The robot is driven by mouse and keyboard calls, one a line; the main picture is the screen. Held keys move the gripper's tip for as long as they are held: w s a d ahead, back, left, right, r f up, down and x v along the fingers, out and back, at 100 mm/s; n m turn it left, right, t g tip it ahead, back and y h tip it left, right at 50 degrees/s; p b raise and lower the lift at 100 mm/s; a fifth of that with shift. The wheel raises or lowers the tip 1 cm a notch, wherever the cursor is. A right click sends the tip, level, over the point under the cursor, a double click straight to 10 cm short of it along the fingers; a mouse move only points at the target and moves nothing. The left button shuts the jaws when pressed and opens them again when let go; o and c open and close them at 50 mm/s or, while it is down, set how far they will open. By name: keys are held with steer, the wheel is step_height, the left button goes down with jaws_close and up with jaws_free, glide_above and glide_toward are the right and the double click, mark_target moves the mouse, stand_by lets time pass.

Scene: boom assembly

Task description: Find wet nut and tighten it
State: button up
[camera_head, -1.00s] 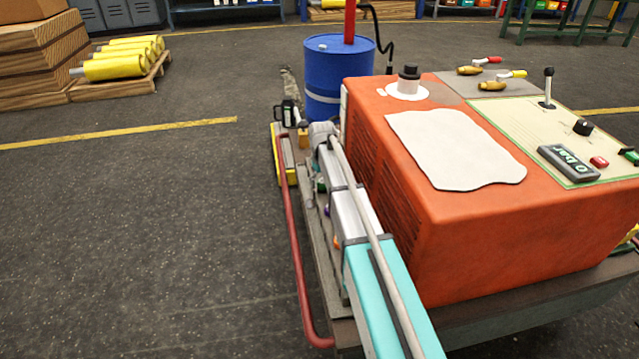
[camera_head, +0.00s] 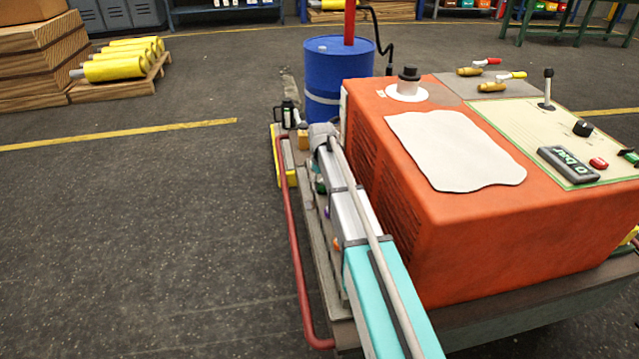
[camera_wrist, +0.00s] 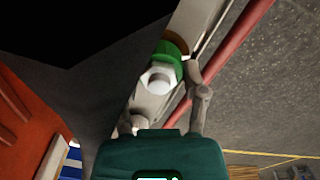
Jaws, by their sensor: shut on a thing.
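In the wrist view a green ring-shaped fitting (camera_wrist: 168,55) sits on a grey metal bar, with a pale rounded nut-like piece (camera_wrist: 158,80) just below it. My gripper (camera_wrist: 168,90) reaches up to this piece. Its right finger lies close beside it; the left finger is hard to make out. It is shut on the pale piece, though the contact is partly hidden. I cannot tell whether any surface is wet. In the head view small green, purple and orange fittings (camera_head: 327,213) show partly behind my arm along the machine's side, and my gripper cannot be made out clearly there.
The orange machine (camera_head: 480,240) with a pale sheet (camera_head: 455,150) and control panel (camera_head: 545,130) stands right of my arm. A red rail (camera_head: 288,240) runs along its left side. A blue drum (camera_head: 338,80) stands behind.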

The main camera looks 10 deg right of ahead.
steer(key=shift+s+m, duration=0.2)
steer(key=shift+m, duration=2.8)
steer(key=o, duration=1.1)
steer(key=shift+d, duration=0.1)
steer(key=shift+o, duration=0.2)
steer(key=shift+w, duration=0.1)
